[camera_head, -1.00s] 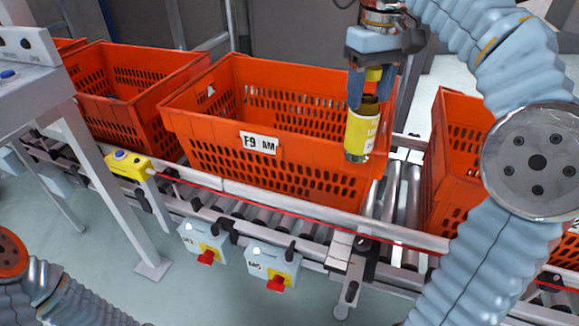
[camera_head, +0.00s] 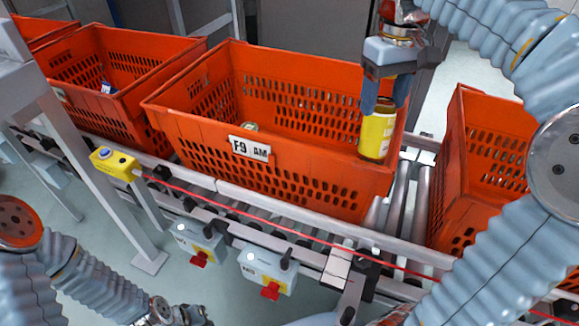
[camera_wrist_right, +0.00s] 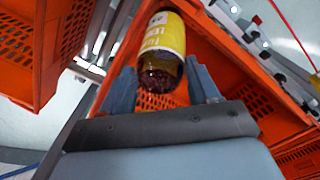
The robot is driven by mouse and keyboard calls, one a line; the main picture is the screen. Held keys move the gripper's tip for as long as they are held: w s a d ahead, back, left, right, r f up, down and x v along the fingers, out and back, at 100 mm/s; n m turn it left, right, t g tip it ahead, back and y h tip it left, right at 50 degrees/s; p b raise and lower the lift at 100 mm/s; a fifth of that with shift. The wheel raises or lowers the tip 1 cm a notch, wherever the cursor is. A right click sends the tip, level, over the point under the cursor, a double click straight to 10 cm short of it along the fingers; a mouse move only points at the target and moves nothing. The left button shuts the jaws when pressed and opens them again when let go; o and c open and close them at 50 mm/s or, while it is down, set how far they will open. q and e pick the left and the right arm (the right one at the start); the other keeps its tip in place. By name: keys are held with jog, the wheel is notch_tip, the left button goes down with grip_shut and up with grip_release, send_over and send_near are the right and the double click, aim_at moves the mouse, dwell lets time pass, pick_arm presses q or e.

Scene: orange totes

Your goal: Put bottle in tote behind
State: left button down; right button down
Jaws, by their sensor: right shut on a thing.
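My right gripper (camera_head: 385,97) is shut on a bottle (camera_head: 376,133) with a yellow label, held nearly upright with the fingers at its upper part. In the head view, the bottle overlaps the right end of the middle orange tote (camera_head: 290,180), which carries a label reading F9 AM. Whether its base is below the rim is hard to tell. In the right wrist view, the bottle (camera_wrist_right: 163,45) lies between the fingers (camera_wrist_right: 163,88), with orange tote walls around it. My left arm shows at the lower left; its gripper is cut off by the bottom edge.
Another orange tote (camera_head: 165,60) stands to the left and one (camera_head: 480,150) to the right, on a roller conveyor (camera_head: 410,205). A small item (camera_head: 250,127) lies in the middle tote, and a blue-white one (camera_head: 106,88) in the left tote.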

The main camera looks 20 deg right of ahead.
aim_at(375, 131)
jog(key=shift+s+a+f+b, duration=0.15)
jog(key=shift+f, duration=0.3)
jog(key=shift+s+a+f+b, duration=0.1)
jog(key=shift+f+b, duration=0.05)
jog(key=shift+f, duration=0.25)
notch_tip(375, 131, down, 6)
jog(key=shift+w+r+b, duration=0.1)
jog(key=shift+b, duration=0.85)
jog(key=w+f+t+h+b, duration=0.1)
jog(key=w+f, duration=0.1)
jog(key=w, duration=0.5)
jog(key=w+f+t+h+b, duration=0.1)
jog(key=w+f+t+b, duration=0.15)
jog(key=w, duration=0.35)
notch_tip(375, 131, down, 10)
jog(key=shift+w+a+r+g+b, duration=0.15)
jog(key=shift+w+a+g+b, duration=0.1)
jog(key=shift+w+g+b, duration=0.15)
